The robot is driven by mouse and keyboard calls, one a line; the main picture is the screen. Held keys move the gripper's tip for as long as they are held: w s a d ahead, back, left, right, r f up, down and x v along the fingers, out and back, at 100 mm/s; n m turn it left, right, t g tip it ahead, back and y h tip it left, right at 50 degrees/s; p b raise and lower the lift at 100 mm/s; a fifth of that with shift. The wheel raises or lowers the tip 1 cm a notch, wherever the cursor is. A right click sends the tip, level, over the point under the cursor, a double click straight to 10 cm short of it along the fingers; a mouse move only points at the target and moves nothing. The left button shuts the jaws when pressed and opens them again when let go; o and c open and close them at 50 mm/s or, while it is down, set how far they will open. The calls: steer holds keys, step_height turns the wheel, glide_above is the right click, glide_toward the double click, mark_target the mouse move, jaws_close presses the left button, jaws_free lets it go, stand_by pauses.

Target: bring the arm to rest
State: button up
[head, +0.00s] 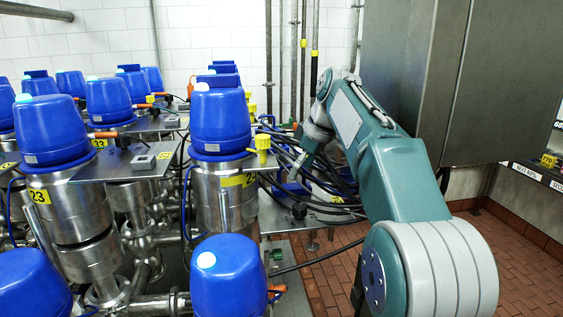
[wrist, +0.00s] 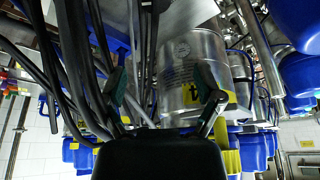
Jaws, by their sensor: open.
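My arm (head: 385,165) rises from the lower right of the head view, bends at the top and drops toward the valve rows. My gripper is small and partly lost among dark cables there. In the wrist view my gripper (wrist: 165,98) shows two fingers spread apart, with nothing held between them. A steel valve body (wrist: 190,70) with a yellow label lies beyond the fingers. Black cables (wrist: 80,60) run close beside and behind the left finger. I cannot tell whether they touch it.
Several blue-capped valves (head: 220,118) fill the left and middle of the head view. A yellow knob (head: 262,143) stands by one plate. A grey cabinet (head: 415,70) stands close behind my arm. Red floor tiles (head: 335,262) are open between the valves and my arm's base.

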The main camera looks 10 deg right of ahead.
steer(key=s+f+m+t+h, duration=0.25)
steer(key=s+m, duration=0.35)
steer(key=s, duration=1.2)
steer(key=s+f+m, duration=0.3)
steer(key=s+f, duration=1)
steer(key=s, duration=0.1)
steer(key=shift+s+f+m+h, duration=0.15)
steer(key=shift+s+m+h, duration=0.2)
steer(key=shift+m+h, duration=0.1)
